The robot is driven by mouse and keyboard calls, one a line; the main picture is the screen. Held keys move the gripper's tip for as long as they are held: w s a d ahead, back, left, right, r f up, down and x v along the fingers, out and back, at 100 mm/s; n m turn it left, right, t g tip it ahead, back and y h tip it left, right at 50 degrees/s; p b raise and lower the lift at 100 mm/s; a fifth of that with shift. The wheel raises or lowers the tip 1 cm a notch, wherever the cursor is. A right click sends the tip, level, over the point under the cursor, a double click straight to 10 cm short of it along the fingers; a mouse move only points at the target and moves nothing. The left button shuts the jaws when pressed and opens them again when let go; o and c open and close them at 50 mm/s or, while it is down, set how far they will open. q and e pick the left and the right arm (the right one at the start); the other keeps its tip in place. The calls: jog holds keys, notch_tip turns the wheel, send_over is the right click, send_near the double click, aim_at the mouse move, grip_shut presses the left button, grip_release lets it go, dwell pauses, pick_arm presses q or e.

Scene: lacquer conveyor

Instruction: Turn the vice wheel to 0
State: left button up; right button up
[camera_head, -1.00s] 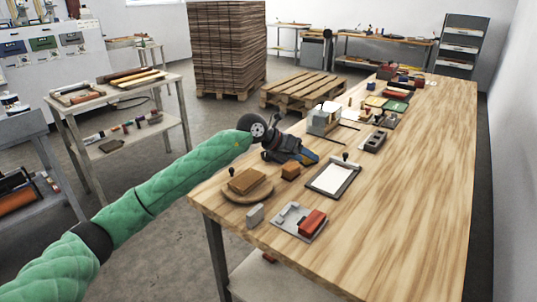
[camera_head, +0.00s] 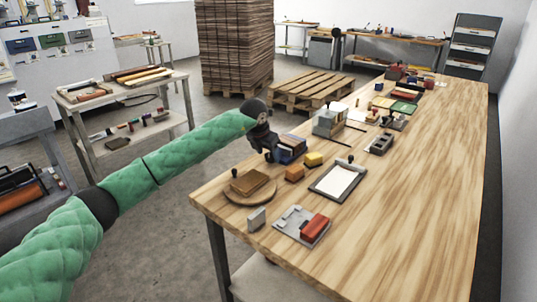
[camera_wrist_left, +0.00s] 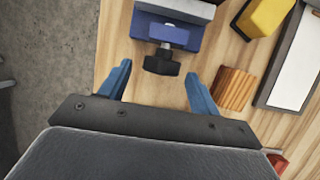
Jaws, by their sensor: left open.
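The blue vice (camera_head: 291,146) stands on the wooden table near its left edge. In the left wrist view the vice (camera_wrist_left: 176,32) is at the top, and its black wheel (camera_wrist_left: 162,63) sticks out toward me. My left gripper (camera_head: 270,156) is just left of the vice, pointing down. In the left wrist view its blue fingers (camera_wrist_left: 158,70) are open, with the wheel between and slightly beyond their tips. I see no finger closed on the wheel. No scale reading is legible. My right gripper is not in view.
An orange-brown block (camera_head: 294,173) and a yellow block (camera_head: 314,159) lie close right of the vice. A framed white sheet (camera_head: 338,179) and a round board (camera_head: 262,195) with a brown block are nearer. The table's right side is clear.

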pick_arm(q)
jog(key=shift+x, duration=0.8)
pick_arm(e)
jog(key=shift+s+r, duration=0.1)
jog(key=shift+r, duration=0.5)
pick_arm(q)
jog(key=shift+c, duration=0.4)
jog(key=c, duration=0.9)
jog(key=shift+a+h, duration=0.1)
jog(key=shift+h, duration=0.2)
jog(key=g+h+b, duration=0.1)
jog(key=n+g+h+b, duration=0.1)
jog(key=h, duration=0.1)
jog(key=shift+w+a+g, duration=0.2)
jog(key=shift+g, duration=0.2)
jog(key=shift+w+a+g+h+b, duration=0.15)
jog(key=shift+g+h+b, duration=0.3)
jog(key=shift+h, duration=0.55)
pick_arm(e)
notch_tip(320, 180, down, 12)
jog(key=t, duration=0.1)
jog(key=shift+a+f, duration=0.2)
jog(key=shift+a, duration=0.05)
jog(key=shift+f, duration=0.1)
